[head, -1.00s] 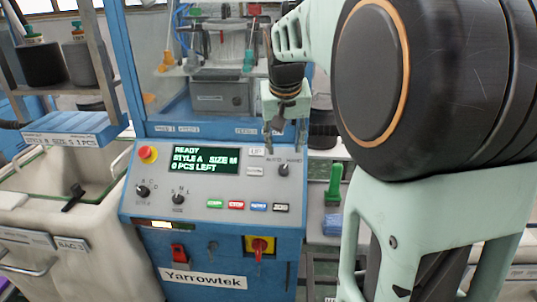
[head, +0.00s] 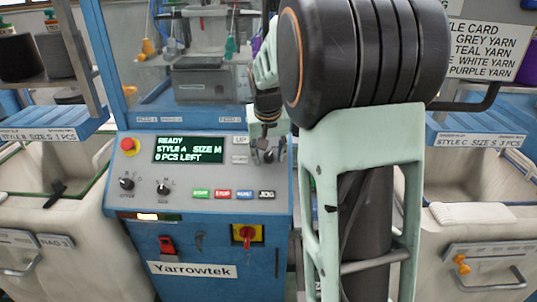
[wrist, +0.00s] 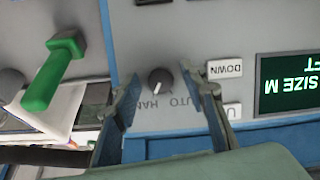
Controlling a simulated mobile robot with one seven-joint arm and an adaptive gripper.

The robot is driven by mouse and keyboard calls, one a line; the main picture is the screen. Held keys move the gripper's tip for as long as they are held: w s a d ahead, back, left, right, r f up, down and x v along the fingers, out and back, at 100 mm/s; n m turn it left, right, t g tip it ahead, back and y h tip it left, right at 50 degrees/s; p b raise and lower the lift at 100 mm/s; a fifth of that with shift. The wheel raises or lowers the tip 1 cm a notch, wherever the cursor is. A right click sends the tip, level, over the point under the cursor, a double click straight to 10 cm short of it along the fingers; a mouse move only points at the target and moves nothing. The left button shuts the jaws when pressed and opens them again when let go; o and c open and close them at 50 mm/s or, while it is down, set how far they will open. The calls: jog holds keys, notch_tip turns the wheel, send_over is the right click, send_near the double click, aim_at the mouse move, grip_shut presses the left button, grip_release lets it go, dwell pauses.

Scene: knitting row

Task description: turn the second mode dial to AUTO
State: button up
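The mode dial (wrist: 159,81) is a small black knob on the grey control panel (wrist: 230,28). In the wrist view, upside down, its white mark points towards the HAND label, away from AUTO. In the head view the mode dial (head: 268,156) sits at the panel's right, partly hidden by my gripper (head: 265,137). In the wrist view my gripper (wrist: 161,82) is open and empty, one finger on each side of the dial. I cannot tell whether the fingers touch the panel. The display (head: 188,150) reads READY, STYLE A, SIZE M, 0 PCS LEFT.
UP and DOWN buttons (wrist: 225,69) lie close beside one finger. A green-handled lever (wrist: 55,70) stands beyond the other. A red stop button (head: 128,145), two other dials (head: 163,189) and a red switch (head: 246,233) are on the machine. Bins stand at both sides.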

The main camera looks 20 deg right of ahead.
jog(key=shift+c, duration=0.4)
grip_shut()
jog(key=n, duration=0.2)
jog(key=n+h, duration=0.1)
jog(key=n, duration=0.2)
jog(key=shift+a+h, duration=0.15)
jog(key=shift+h, duration=0.15)
jog(key=n, duration=0.3)
jog(key=n+h, duration=0.1)
jog(key=n, duration=0.2)
jog(key=shift+h, duration=0.3)
jog(key=shift+b, duration=0.3)
jog(key=shift+o, duration=0.4)
grip_release()
